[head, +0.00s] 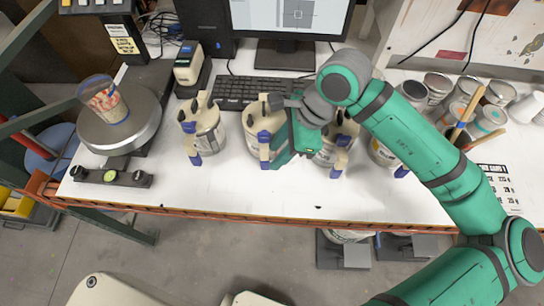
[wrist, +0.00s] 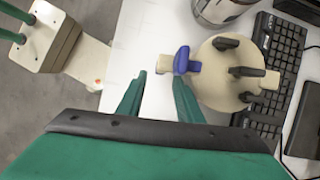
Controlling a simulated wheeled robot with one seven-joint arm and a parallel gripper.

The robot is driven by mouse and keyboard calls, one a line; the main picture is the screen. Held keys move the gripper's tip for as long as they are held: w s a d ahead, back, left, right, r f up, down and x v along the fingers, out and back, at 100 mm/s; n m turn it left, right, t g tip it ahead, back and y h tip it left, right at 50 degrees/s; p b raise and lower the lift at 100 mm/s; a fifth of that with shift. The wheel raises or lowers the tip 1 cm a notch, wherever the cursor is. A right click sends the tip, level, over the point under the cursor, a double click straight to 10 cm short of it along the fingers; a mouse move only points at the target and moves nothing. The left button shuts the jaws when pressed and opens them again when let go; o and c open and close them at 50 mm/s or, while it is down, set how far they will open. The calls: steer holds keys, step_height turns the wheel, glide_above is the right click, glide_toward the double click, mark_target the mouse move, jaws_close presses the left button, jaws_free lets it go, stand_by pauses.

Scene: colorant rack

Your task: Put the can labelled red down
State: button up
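Several white cans with cream lids and blue-tipped spouts stand on the white table. The middle can (head: 255,142) is the one at my gripper; it appears to rest on the table. Its cream lid (wrist: 225,78) and blue spout part (wrist: 187,61) show in the wrist view. I cannot read which label says red. My gripper (head: 272,163) is at the front right of this can. In the wrist view its two fingers (wrist: 160,78) are apart, with the cream spout end near the gap between their tips. They do not appear to press on it. My gripper hides part of the can.
Another can (head: 208,140) stands to the left, and two more (head: 333,152) (head: 383,153) to the right. A keyboard (head: 260,92) lies behind. A round scale (head: 120,132) holding a cup is at the left. Open tins (head: 436,84) crowd the right. The table's front strip is mostly clear.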

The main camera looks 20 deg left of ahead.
steer(key=v, duration=0.7)
steer(key=shift+r, duration=0.25)
steer(key=shift+d, duration=0.15)
